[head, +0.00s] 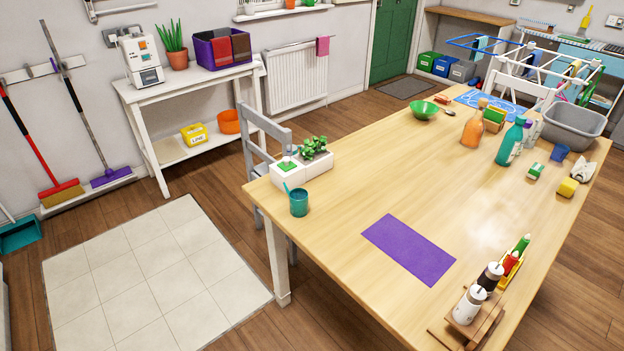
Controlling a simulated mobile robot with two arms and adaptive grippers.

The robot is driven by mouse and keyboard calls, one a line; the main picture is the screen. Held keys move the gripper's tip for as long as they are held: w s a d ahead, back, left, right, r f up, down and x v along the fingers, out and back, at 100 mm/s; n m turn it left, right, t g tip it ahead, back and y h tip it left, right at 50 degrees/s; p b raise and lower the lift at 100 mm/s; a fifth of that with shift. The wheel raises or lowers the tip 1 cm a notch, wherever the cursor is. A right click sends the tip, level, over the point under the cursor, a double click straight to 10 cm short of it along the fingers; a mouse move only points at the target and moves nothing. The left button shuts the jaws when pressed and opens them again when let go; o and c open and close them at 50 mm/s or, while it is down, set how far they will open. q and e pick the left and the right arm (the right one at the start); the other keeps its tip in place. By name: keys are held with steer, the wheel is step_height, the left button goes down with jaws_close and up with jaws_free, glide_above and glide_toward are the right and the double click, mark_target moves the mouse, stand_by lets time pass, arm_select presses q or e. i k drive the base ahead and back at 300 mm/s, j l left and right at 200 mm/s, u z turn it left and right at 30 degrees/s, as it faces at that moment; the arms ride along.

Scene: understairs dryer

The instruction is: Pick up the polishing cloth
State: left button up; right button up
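A flat purple cloth (409,250), which looks like the polishing cloth, lies spread out on the near part of the wooden table (360,300). It is a rectangle set at an angle, with nothing on top of it. Its whole outline shows. Neither of my grippers is in view.
A teal cup (298,202) and white planter (302,170) stand left of the cloth. A wooden holder with bottles (467,304) stands to its right. Spray bottles (510,142), a green bowl (424,110) and a grey tub (572,125) are farther back. A chair (262,140) is at the left edge.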

mark_target(443, 99)
steer(key=i+j+z, duration=0.25)
steer(key=i+j, duration=0.35)
steer(key=i, duration=0.15)
